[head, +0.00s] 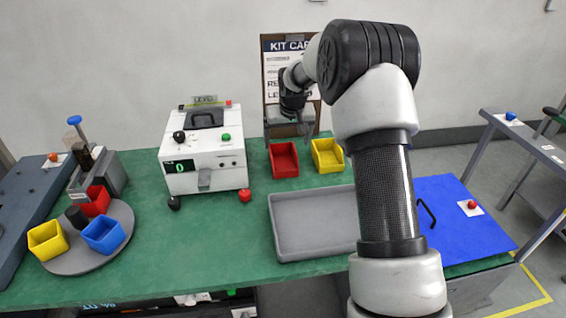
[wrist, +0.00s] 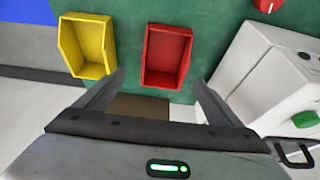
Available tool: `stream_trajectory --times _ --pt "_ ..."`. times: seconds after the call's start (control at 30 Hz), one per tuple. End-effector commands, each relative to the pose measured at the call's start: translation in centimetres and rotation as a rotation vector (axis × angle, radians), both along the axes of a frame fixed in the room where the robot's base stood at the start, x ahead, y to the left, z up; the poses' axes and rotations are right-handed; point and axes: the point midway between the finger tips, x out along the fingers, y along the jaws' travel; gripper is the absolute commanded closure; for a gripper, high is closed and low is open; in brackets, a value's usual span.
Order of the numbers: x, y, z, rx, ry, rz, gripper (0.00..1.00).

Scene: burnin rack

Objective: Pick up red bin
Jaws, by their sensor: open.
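A red bin (head: 285,161) stands on the green table near the wall, to the right of the white machine. In the wrist view the red bin (wrist: 166,54) lies ahead of the fingers, upright and empty. My gripper (head: 304,126) is open and empty, above and behind the red bin by the wall. In the wrist view my gripper (wrist: 158,78) has its two fingers apart, with the red bin between and beyond them. A second red bin (head: 92,202) sits on the round grey turntable at the left.
A yellow bin (head: 327,155) stands right beside the red bin. The white machine (head: 205,158) is close on its left. A grey tray (head: 282,244) lies in front, empty. A kit card board (head: 270,75) stands behind. The turntable (head: 122,250) also holds yellow and blue bins.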

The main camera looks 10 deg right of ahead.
Motion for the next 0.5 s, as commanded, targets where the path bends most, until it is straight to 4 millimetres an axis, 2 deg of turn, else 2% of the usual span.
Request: stream_trajectory --times 0.1,0.33,0.5 --pt "0.7 0.0 -1.7 0.0 0.0 0.0 0.12" --pt "1.2 0.2 -3.1 0.0 0.001 0.001 0.12" --pt "2.0 0.8 -5.5 0.0 0.002 0.001 0.12"
